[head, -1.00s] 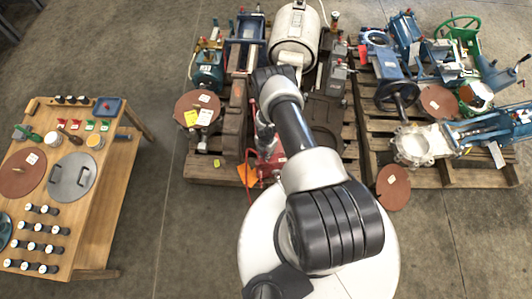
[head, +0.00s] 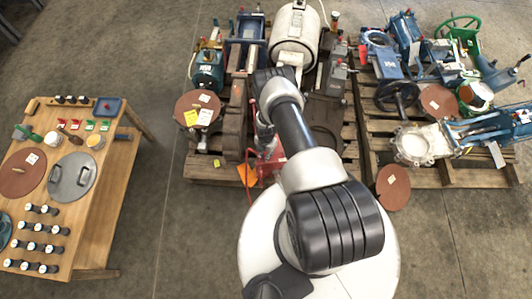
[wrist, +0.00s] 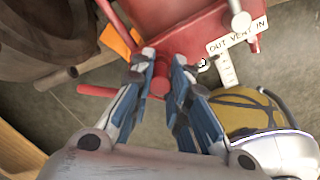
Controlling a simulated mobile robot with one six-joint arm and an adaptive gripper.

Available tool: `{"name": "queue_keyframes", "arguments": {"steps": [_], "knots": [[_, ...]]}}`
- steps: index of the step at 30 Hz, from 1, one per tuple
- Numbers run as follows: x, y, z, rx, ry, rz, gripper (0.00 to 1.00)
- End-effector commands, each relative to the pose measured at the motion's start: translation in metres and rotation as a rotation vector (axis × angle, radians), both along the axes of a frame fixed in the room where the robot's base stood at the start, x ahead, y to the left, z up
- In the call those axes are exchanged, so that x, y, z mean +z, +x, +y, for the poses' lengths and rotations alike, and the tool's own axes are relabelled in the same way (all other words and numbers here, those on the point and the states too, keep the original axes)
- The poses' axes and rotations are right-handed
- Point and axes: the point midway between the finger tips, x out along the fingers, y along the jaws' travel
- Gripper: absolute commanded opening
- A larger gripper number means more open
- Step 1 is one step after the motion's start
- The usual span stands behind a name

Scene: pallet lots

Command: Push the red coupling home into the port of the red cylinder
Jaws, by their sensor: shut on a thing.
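The red cylinder (wrist: 185,28) fills the top middle of the wrist view, with a white plate reading OUT, VENT and IN on its right side. In the head view a little of the red cylinder (head: 272,168) shows beside my arm, low on the pallet. My gripper (wrist: 162,68) is shut on the red coupling (wrist: 159,87), whose round red end shows between the fingers. The coupling is close against the cylinder's near side. The port itself is hidden, and I cannot tell how deep the coupling sits.
An orange tag (wrist: 118,38) and a red rod (wrist: 95,90) lie left of my fingers. A round yellow and dark object (wrist: 243,108) is close on the right. A pallet (head: 215,177) crowded with machine parts surrounds the arm. A wooden table (head: 112,215) stands left across clear floor.

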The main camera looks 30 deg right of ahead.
Motion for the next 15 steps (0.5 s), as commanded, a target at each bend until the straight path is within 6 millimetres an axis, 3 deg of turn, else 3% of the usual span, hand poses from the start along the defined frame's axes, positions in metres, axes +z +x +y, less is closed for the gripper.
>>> {"name": "queue_keyframes", "arguments": {"steps": [11, 12, 15], "knots": [[-0.0078, -0.0001, 0.0, 0.0, 0.0, 0.0, 0.0], [-0.0083, -0.0001, 0.0001, 0.0, 0.0, 0.0, 0.17], [-0.008, -0.0001, 0.0001, 0.0, 0.0, 0.0, 0.23]]}}
